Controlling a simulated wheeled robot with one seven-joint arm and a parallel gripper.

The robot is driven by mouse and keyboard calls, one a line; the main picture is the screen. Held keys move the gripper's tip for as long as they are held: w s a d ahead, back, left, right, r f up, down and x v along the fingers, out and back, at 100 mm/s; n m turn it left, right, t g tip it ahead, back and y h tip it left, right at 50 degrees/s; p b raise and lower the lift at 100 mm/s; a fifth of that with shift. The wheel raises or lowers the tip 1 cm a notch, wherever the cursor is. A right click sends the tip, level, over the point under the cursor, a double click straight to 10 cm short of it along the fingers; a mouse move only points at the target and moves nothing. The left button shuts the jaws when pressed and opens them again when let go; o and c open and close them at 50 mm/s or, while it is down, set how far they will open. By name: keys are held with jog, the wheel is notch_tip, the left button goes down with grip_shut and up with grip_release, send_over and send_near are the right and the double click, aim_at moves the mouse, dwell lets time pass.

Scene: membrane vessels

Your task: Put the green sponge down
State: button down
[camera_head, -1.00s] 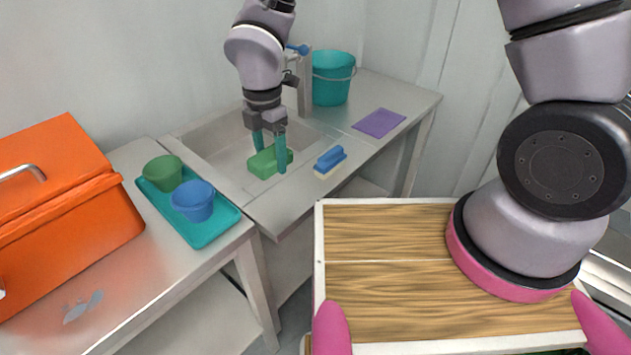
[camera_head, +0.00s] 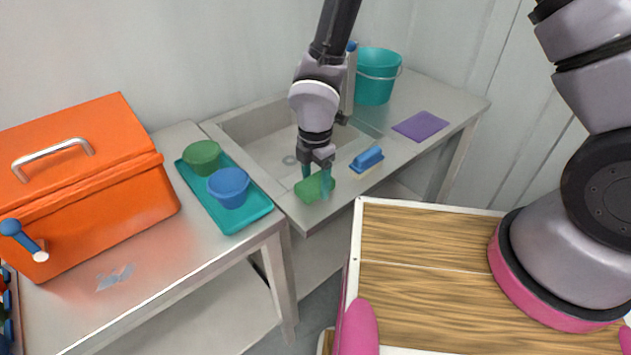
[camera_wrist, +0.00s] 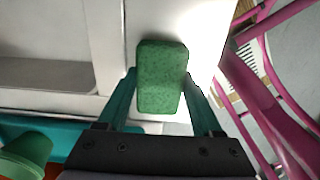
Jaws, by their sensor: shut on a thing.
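The green sponge (camera_head: 308,190) is between the teal fingers of my gripper (camera_head: 319,186), at the front left corner of the sink counter (camera_head: 304,222). In the wrist view the sponge (camera_wrist: 161,76) lies lengthwise between the two fingers (camera_wrist: 160,98), which press on its sides. My gripper is shut on it and points down. The sponge is at or just above the counter's front strip; I cannot tell whether it touches. One finger hides part of the sponge in the head view.
A blue brush (camera_head: 367,159) lies right of the sponge. A purple cloth (camera_head: 420,125) and teal bucket (camera_head: 376,77) are farther right. The sink basin (camera_head: 262,140) is behind. A teal tray (camera_head: 236,219) with a green bowl (camera_head: 202,157) and blue bowl (camera_head: 229,186) stands left, near an orange box (camera_head: 95,190).

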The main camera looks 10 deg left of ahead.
aim_at(315, 181)
jog(key=shift+f, duration=0.1)
jog(key=shift+c, duration=0.2)
grip_release()
notch_tip(315, 181, up, 12)
dwell(0.4)
jog(key=w+d+r+m+t, duration=0.2)
jog(key=w+d+r+m, duration=0.3)
jog(key=d+r+m, duration=0.4)
jog(key=w+d+r+m+t, duration=0.1)
jog(key=w+d+r+m, duration=0.3)
jog(key=d+r+m, duration=0.45)
jog(key=s+d+r+m+t+y, duration=0.1)
jog(key=s+d+r+m+t, duration=0.1)
jog(key=s+d+r+m, duration=0.2)
jog(key=s+d+r+m+t+y, duration=0.1)
jog(key=s+d+r+m, duration=0.3)
jog(key=d+r+m, duration=0.6)
jog(key=shift+d+t, duration=0.6)
jog(key=shift+d, duration=0.55)
